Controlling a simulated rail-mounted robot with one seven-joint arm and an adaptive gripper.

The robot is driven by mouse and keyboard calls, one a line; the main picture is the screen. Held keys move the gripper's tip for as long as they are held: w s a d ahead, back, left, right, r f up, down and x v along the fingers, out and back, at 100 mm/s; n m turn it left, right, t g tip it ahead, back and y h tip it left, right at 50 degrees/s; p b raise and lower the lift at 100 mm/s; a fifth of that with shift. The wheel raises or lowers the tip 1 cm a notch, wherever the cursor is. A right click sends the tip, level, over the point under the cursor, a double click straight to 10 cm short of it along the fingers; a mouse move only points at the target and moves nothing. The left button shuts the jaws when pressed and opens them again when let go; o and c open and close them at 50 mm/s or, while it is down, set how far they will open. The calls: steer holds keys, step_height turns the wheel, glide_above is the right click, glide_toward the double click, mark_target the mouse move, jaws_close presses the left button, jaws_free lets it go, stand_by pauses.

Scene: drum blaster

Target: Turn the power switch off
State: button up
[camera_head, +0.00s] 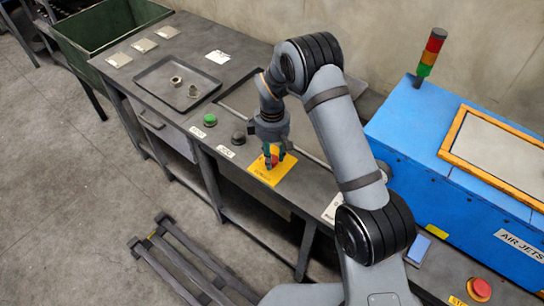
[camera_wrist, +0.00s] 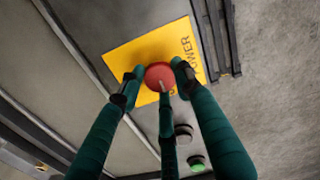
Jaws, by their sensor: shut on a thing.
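The power switch is a red round knob (camera_wrist: 158,75) with a pale line on it, mounted on a yellow plate (camera_wrist: 121,53) with the word POWER. In the head view, the yellow plate (camera_head: 278,175) lies on the grey bench top, and a bit of the red knob (camera_head: 274,160) shows between my fingers. My gripper (camera_head: 273,157) points down over the plate. In the wrist view, the dark green fingers of my gripper (camera_wrist: 160,80) are closed around the knob, with fingertips at its sides. The fingers partly hide the knob's rim.
A green button (camera_head: 210,119) and a black button (camera_head: 239,138) sit left of the plate. A dark tray (camera_head: 160,95) holds two rings. The blue AIR JETS machine (camera_head: 430,150) with a signal tower (camera_head: 431,55) stands right. A red button (camera_head: 480,288) is at lower right.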

steer(key=shift+n, duration=0.4)
steer(key=o, duration=1.2)
steer(key=shift+r, duration=0.1)
step_height(320, 180, up, 12)
steer(key=shift+f, duration=0.1)
stand_by(0.3)
step_height(320, 180, down, 12)
stand_by(0.5)
